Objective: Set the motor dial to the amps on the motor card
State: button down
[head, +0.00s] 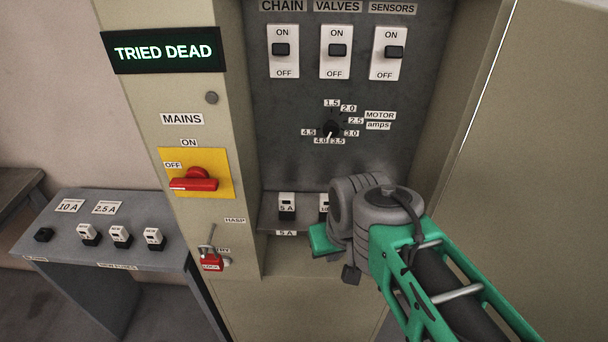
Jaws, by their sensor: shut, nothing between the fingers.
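The motor dial (331,129) is a small dark knob on the grey panel, labelled MOTOR amps. Number tags from 1.5 to 4.5 ring it. Its pale mark points down, near the 4.0 and 3.5 tags; I cannot tell exactly which. No motor card is in view. My gripper (325,239) shows only as a green part below and in front of the dial, apart from it. My grey wrist hides most of it, and the fingertips are hidden. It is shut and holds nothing.
Three switches, the middle one marked VALVES (337,51), sit above the dial. A red mains handle (195,181) points toward OFF. A sign (165,51) reads TRIED DEAD. My arm covers part of the fuse ledge (267,225). A bench (55,240) with fuses stands left.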

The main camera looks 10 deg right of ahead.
aim_at(332, 129)
jog(key=u, duration=1.3)
jog(key=k, duration=0.4)
jog(key=u, duration=0.9)
